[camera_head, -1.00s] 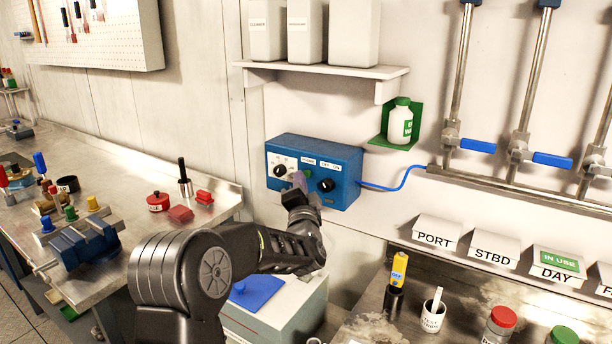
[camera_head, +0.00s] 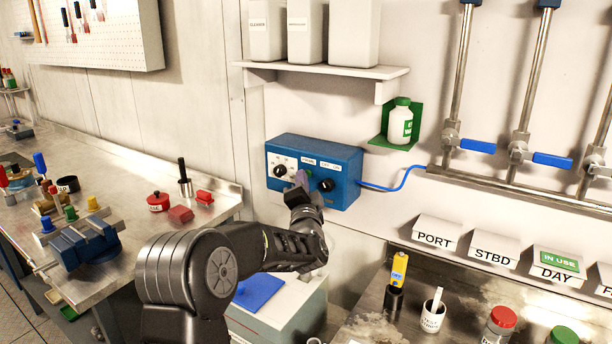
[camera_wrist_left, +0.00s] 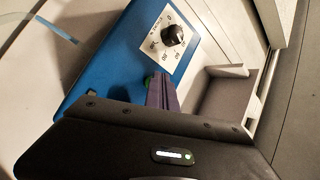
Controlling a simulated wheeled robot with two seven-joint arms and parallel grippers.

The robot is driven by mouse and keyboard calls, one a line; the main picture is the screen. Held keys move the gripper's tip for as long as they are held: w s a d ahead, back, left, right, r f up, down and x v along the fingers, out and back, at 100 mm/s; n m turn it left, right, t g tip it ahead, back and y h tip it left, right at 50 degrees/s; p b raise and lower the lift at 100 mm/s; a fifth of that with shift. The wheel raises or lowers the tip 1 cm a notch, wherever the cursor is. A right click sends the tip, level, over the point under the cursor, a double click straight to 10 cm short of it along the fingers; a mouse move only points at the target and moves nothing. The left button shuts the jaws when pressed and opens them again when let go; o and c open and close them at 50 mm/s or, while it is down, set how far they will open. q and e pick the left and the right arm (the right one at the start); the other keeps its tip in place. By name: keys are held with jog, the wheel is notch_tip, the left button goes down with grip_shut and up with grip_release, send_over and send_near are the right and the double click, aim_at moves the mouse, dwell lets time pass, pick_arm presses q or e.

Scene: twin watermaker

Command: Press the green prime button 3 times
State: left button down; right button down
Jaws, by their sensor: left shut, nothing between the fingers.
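The blue control box (camera_head: 345,165) is fixed to the wall, with a black knob on each side of its front. My left gripper (camera_head: 301,179) is shut and empty. Its purple-grey fingertips are at the box's front between the two knobs, below the PRIME label (camera_head: 308,161). The green prime button is mostly hidden behind the fingertips in the head view. A sliver of the green button (camera_wrist_left: 148,84) shows beside the fingers (camera_wrist_left: 163,92) in the left wrist view. I cannot tell whether the fingertips touch it. My right gripper is not in view.
The left knob with its white dial (camera_wrist_left: 172,36) is close to the fingers. A blue hose (camera_head: 395,187) leaves the box's right side. A shelf with white containers (camera_head: 320,70) is above, and a steel bench (camera_head: 215,205) stands to the left.

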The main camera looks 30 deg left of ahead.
pick_arm(q)
jog(key=shift+s, duration=0.2)
jog(key=shift+s+b, duration=0.3)
jog(key=shift+s, duration=0.35)
jog(key=shift+s+d+b, duration=0.1)
jog(key=shift+s+b, duration=0.5)
jog(key=shift+s, duration=1.95)
dwell(0.8)
